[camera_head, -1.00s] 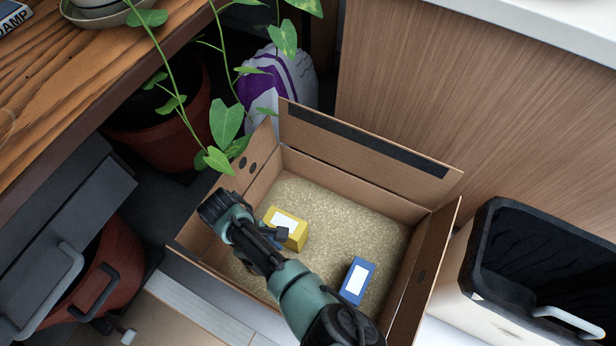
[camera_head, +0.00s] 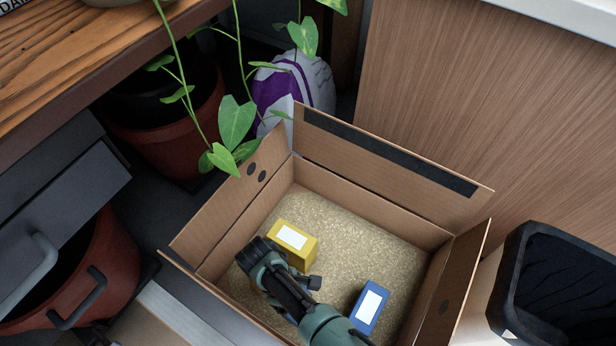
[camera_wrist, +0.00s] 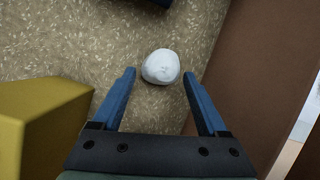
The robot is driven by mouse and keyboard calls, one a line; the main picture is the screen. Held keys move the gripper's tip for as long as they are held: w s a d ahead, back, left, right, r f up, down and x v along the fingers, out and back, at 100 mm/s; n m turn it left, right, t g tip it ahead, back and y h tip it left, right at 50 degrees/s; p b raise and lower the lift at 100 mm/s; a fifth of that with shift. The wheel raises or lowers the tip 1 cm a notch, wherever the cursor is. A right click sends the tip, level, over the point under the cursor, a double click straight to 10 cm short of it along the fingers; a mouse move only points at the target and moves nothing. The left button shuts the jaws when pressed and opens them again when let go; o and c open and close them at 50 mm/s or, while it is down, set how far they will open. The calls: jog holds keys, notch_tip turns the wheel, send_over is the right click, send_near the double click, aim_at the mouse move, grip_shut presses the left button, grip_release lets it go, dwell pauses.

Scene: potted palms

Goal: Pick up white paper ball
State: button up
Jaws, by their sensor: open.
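The white paper ball (camera_wrist: 160,67) is a small round lump on the speckled bottom of the cardboard box (camera_head: 385,198). In the wrist view it lies just beyond and between the fingertips of my gripper (camera_wrist: 159,73), apart from both. My gripper is open and empty, its two blue fingers spread. In the head view my arm reaches down into the box, and the paper ball does not show there.
A yellow box (camera_head: 292,245) stands beside my gripper, at the left in the wrist view (camera_wrist: 40,125). A blue box (camera_head: 369,306) lies to the right. Cardboard walls surround the floor. Plant leaves (camera_head: 236,122) hang over the far left corner.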

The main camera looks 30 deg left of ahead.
jog(key=shift+b+x, duration=0.5)
jog(key=shift+x, duration=0.7)
jog(key=c, duration=1)
